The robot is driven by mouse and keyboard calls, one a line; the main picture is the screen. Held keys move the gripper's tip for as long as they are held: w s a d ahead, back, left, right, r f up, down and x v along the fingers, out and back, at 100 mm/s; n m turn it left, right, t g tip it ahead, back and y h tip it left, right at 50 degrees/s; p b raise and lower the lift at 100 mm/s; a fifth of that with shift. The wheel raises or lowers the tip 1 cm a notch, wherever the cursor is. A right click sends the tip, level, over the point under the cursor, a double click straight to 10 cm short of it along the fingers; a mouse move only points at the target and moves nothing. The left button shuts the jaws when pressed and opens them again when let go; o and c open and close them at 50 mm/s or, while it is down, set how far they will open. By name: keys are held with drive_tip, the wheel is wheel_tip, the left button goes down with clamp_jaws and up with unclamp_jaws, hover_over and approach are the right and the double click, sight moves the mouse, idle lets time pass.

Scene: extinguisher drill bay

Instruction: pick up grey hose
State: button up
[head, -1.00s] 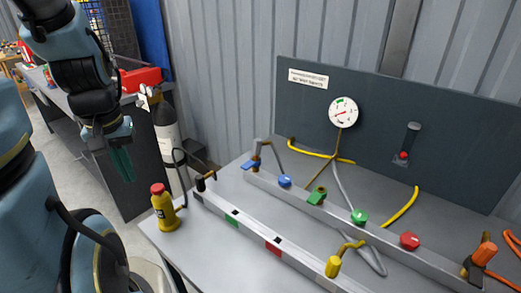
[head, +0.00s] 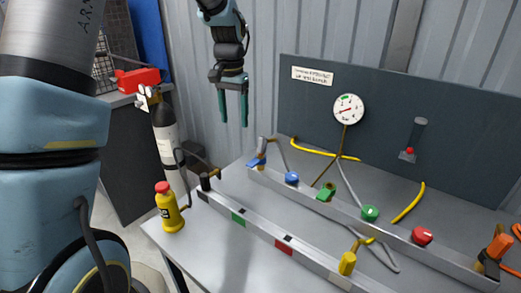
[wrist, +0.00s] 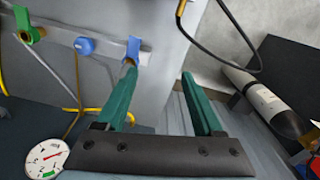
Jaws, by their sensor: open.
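A grey hose (head: 347,181) runs down from the brass joint under the gauge and passes behind the raised rail. Grey hose also shows in front of the rail as a loop toward the lower right. A short grey piece (head: 276,149) rises by the blue lever (head: 257,162) at the rail's left end. My gripper (head: 233,122) is open and empty, pointing down, above and left of that blue lever. In the wrist view, my gripper (wrist: 158,70) has nothing between its fingers. The blue lever (wrist: 132,50) shows just beyond the left finger.
A yellow bottle (head: 169,208) with a red cap stands at the table's left corner. Yellow hoses, coloured fittings and a front rail (head: 260,235) crowd the table. A gauge panel (head: 385,100) stands behind.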

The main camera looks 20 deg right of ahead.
drive_tip(key=m, duration=0.2)
approach(263, 146)
drive_tip(key=shift+w+d+f, duration=0.15)
drive_tip(key=shift+w+d, duration=0.1)
drive_tip(key=shift+w, duration=0.35)
drive_tip(key=shift+w+d+f, duration=0.15)
drive_tip(key=shift+w+d, duration=0.1)
drive_tip(key=shift+w, duration=0.35)
drive_tip(key=shift+d+f, duration=0.15)
drive_tip(key=shift+f, duration=0.1)
wheel_tip(263, 146, down, 4)
drive_tip(key=shift+s+f+p, duration=0.1)
drive_tip(key=shift+f+p, duration=0.1)
drive_tip(key=shift+p, duration=0.35)
drive_tip(key=f, duration=0.1)
drive_tip(key=f+p, duration=0.1)
drive_tip(key=f, duration=0.1)
drive_tip(key=f+p, duration=0.1)
drive_tip(key=shift+s+a+f, duration=0.2)
drive_tip(key=shift+s+f, duration=0.1)
drive_tip(key=shift+f+p, duration=0.3)
drive_tip(key=shift+f, duration=0.2)
clamp_jaws()
